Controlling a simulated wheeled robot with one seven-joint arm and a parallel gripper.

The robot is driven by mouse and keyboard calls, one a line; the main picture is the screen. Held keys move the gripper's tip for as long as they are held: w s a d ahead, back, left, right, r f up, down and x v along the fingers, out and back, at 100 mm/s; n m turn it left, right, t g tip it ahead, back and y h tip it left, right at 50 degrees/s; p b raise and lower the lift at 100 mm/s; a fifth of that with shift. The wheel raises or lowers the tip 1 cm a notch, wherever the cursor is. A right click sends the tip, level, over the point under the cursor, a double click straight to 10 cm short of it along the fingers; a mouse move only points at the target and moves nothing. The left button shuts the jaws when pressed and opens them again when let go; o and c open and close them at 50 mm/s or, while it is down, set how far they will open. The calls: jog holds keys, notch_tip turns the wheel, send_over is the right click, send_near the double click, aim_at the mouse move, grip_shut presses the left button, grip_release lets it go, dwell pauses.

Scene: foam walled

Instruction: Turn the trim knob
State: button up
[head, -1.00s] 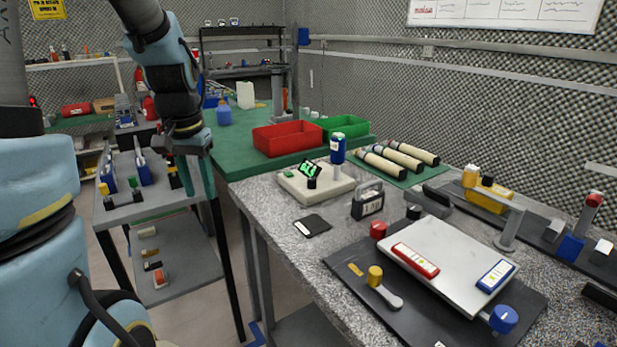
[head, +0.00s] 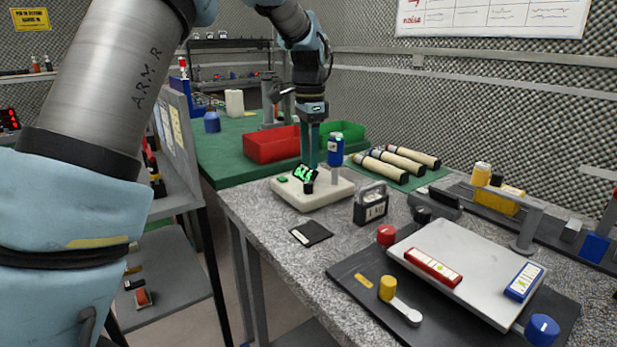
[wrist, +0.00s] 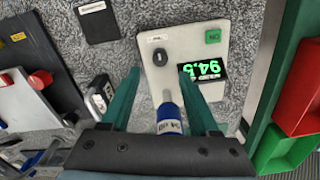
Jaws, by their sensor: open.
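A cream instrument box (head: 325,196) sits on the speckled bench. It bears a black knob (head: 308,188), a tilted display with green digits, a green button and a blue cylinder (head: 335,150) on a post. In the wrist view the black knob (wrist: 160,57) stands upright beside a small label too small to read, and the display (wrist: 205,72) shows upside down. My gripper (head: 309,162) hangs above the box, pointing down, open and empty. In the wrist view its green fingers (wrist: 158,76) spread either side of the blue cylinder, with the knob just beyond the fingertips, apart from them.
A black card (head: 311,234) and a weight with a handle (head: 371,204) lie nearby. A black board with a grey plate (head: 450,250), red, yellow and blue (head: 542,330) knobs is at front right. Red (head: 270,146) and green bins stand behind.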

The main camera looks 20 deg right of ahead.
aim_at(309, 182)
notch_tip(309, 182, down, 6)
jog(key=shift+f, duration=0.15)
dwell(0.3)
grip_shut()
dwell(0.4)
